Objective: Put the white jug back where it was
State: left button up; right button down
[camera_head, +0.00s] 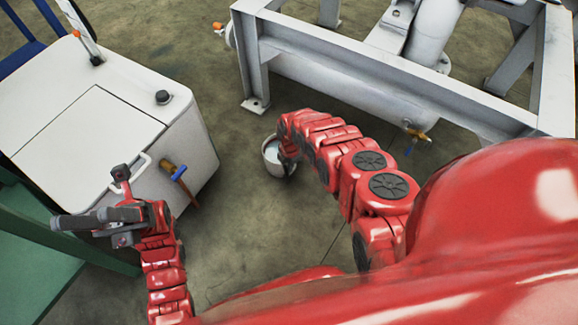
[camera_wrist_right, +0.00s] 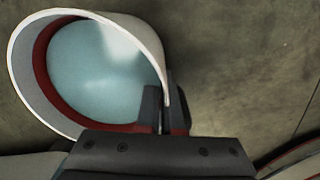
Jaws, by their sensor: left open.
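The white jug (camera_head: 273,156) is in the middle of the head view, over the floor between the white cabinet and the metal frame. In the right wrist view the jug (camera_wrist_right: 152,42) fills the upper left, with a red band inside and pale blue liquid. My right gripper (camera_wrist_right: 166,102) has its dark fingers on either side of the jug's wall, closed on it at the rim. In the head view this gripper is mostly hidden by its own red arm. I cannot tell whether the jug touches the floor. My left gripper (camera_head: 88,218) is open and empty, in front of the cabinet.
The white cabinet (camera_head: 88,125) at left has a handle and a tap (camera_head: 177,172) with a blue lever on its side. A grey metal frame (camera_head: 340,47) with a large pipe stands at the back right. Open concrete floor (camera_head: 240,235) lies between my arms.

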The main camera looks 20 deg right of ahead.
jog(key=shift+w, duration=0.1)
dwell(0.3)
jog(key=c, duration=1.1)
grip_release()
